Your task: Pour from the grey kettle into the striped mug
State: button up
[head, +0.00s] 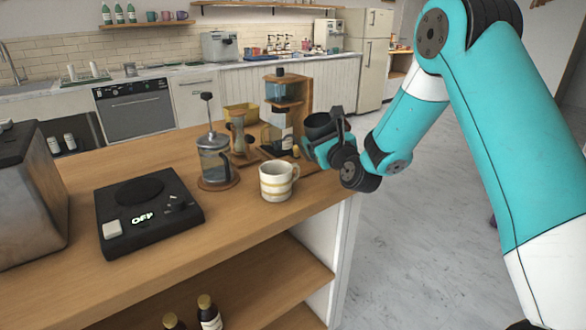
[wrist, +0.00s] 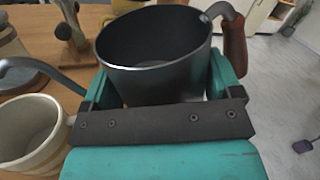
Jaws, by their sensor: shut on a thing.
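The grey kettle (wrist: 150,72) is held between the teal fingers of my gripper (wrist: 162,86), which is shut on its body. Its open top faces the wrist view; I cannot make out any liquid inside. Its thin spout (wrist: 35,65) points left, and its brown handle (wrist: 235,48) is on the right. In the head view the kettle (head: 318,127) is raised beside the counter's right end, looking roughly upright, with my gripper (head: 322,150) around it. The striped mug (head: 276,182), cream with tan bands, stands upright on the counter, left of and below the kettle. It also shows in the wrist view (wrist: 30,135).
A French press (head: 214,160) stands on a round coaster left of the mug. Behind are a wooden dripper stand (head: 240,135) and a tall wood-framed brewer (head: 288,95). A black scale (head: 148,215) reading OFF lies further left.

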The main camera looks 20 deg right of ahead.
aim_at(329, 130)
jog(key=shift+r, duration=0.25)
jog(key=shift+r+n+b, duration=0.1)
jog(key=shift+n+b, duration=0.2)
jog(key=shift+r, duration=0.2)
jog(key=shift+r+n+t+b, duration=0.3)
jog(key=shift+r+n+b, duration=0.1)
jog(key=shift+n, duration=0.2)
dwell(0.6)
jog(key=shift+r, duration=0.15)
jog(key=shift+r+n+y, duration=0.25)
jog(key=shift+n+y, duration=0.05)
jog(key=shift+n, duration=0.2)
dwell(0.5)
jog(key=shift+s+a+r+n+b, duration=0.1)
jog(key=shift+r+n+b, duration=0.2)
jog(key=shift+r+b, duration=0.15)
jog(key=shift+f+p, duration=0.2)
jog(key=shift+p, duration=0.2)
dwell(1.6)
